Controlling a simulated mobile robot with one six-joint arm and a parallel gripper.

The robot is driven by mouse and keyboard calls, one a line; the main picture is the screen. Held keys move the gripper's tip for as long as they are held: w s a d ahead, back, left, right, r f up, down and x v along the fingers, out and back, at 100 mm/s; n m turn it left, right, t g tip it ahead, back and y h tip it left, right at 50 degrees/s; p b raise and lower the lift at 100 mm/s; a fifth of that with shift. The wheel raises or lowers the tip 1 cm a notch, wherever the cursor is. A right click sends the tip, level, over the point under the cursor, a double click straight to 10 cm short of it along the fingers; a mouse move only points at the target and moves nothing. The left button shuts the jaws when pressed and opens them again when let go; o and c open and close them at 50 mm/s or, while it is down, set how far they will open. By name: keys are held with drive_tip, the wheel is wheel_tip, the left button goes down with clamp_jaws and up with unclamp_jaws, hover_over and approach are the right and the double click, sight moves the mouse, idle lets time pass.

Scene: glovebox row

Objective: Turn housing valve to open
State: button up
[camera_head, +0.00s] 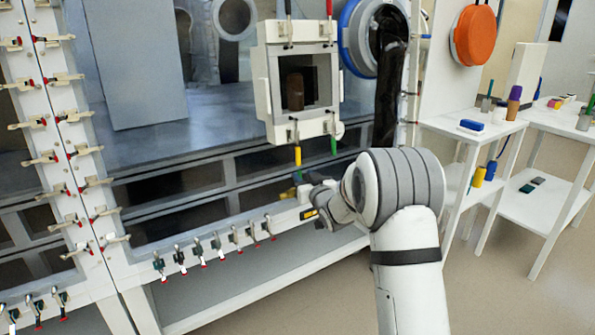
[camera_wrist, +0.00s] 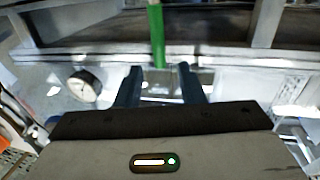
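A white filter housing (camera_head: 262,85) with a dark window hangs on the front of the glovebox. My gripper (camera_head: 304,190) is below the housing, near the lower ledge. In the wrist view its two blue fingers (camera_wrist: 160,82) are apart with nothing held between them.
A round gauge (camera_wrist: 84,86) lies left of the fingers in the wrist view. Rows of toggle clamps (camera_head: 214,247) line the glovebox frame. A black glove (camera_head: 390,85) hangs from a blue-ringed port at the right. White side tables (camera_head: 470,140) stand farther right, with open floor before them.

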sight(300, 172)
drive_tip(key=shift+x, duration=3.05)
drive_tip(key=shift+c, duration=0.4)
clamp_jaws()
